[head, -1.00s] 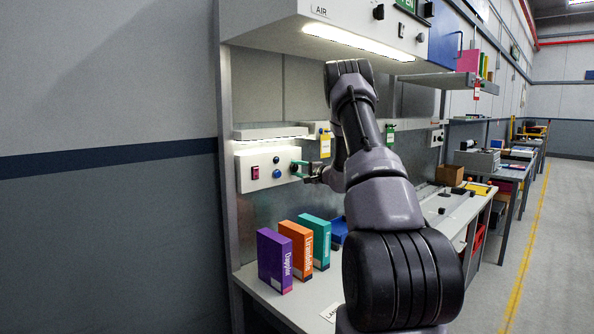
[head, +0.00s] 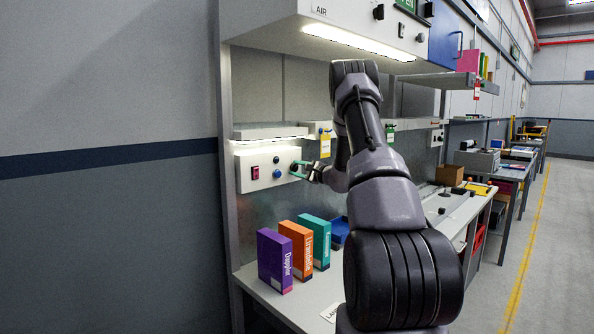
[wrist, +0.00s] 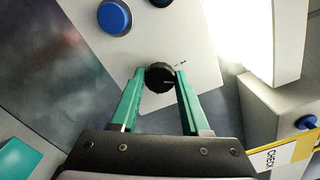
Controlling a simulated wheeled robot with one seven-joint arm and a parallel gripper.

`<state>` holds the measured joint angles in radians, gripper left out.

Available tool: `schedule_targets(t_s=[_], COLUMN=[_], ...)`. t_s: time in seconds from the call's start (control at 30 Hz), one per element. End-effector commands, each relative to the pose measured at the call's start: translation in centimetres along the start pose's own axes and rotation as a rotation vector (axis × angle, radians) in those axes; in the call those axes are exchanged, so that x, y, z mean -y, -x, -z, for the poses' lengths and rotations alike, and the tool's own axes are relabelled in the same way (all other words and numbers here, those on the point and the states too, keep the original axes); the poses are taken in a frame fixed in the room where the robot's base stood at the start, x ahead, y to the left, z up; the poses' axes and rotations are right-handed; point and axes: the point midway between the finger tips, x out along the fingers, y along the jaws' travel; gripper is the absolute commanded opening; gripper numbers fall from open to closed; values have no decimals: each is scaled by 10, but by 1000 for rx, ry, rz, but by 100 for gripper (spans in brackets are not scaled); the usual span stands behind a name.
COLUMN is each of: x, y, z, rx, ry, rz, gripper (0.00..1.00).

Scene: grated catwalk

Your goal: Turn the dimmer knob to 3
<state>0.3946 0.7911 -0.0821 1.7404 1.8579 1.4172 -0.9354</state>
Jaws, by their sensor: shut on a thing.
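The dimmer knob (wrist: 160,77) is round and black with a ribbed edge. It sits on the white control panel (wrist: 208,72), and small marks are printed beside it. My gripper (wrist: 159,80) has its two green fingers shut on either side of the knob. In the head view my gripper (head: 297,169) is at the right end of the panel (head: 245,172), and its fingers largely hide the knob. The knob's setting is too small to read.
A purple box (head: 274,262), an orange box (head: 297,250) and a teal box (head: 315,240) stand on the bench below the panel. A yellow tag (head: 325,146) hangs right of the panel. A lit shelf (head: 270,132) is just above it.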

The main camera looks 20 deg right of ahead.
Motion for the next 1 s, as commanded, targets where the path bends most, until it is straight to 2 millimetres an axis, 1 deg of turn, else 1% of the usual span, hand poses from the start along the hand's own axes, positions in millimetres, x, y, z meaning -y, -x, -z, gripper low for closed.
schedule_targets(t_s=[1.0], x=[-2], y=[1], z=[1], rx=[-3], ry=[-964], rz=[-1], gripper=[0])
